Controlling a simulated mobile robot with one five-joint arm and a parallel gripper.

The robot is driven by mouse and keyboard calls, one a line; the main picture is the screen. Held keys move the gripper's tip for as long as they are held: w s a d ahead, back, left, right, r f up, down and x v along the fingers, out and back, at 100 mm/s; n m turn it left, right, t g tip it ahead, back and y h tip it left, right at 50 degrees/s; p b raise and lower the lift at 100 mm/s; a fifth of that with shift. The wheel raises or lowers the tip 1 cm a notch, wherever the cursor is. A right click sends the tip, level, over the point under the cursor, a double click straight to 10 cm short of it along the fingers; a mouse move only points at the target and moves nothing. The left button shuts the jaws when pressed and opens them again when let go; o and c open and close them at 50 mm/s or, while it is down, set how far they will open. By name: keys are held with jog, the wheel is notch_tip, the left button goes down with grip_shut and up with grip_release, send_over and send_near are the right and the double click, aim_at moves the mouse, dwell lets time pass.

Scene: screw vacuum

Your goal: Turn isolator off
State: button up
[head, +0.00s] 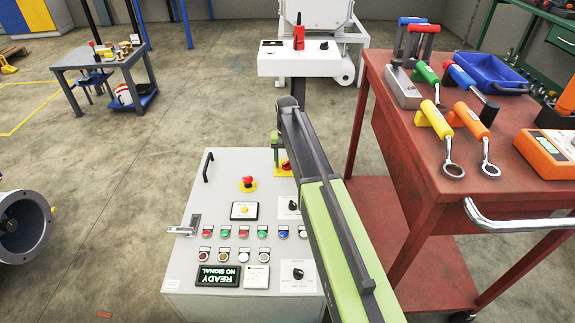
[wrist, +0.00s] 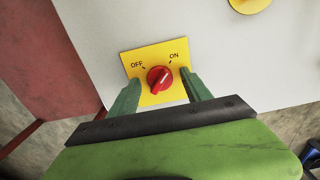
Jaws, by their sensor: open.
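The isolator is a red rotary knob (wrist: 160,80) on a yellow plate (wrist: 133,60) marked OFF at left and ON at right. Its pale pointer mark is turned toward ON. In the head view the red knob (head: 286,166) shows at the top right of the grey control panel (head: 222,165), partly hidden by my arm. My gripper (wrist: 161,78) is open, with one green finger on each side of the knob. I cannot tell whether either finger touches it. In the head view my gripper (head: 277,150) is at the panel's top edge.
A red emergency stop (head: 248,182) on a yellow base and rows of buttons (head: 245,234) are on the panel left of my arm. A panel handle (head: 207,166) stands at the left edge. A red cart (head: 440,185) with tools is close on the right. Open floor lies left.

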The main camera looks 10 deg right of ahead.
grip_shut()
dwell(0.4)
jog(key=n, duration=0.4)
jog(key=shift+n, duration=0.4)
jog(key=n, duration=0.4)
jog(key=shift+n, duration=0.3)
jog(key=n, duration=0.4)
jog(key=shift+n, duration=2.2)
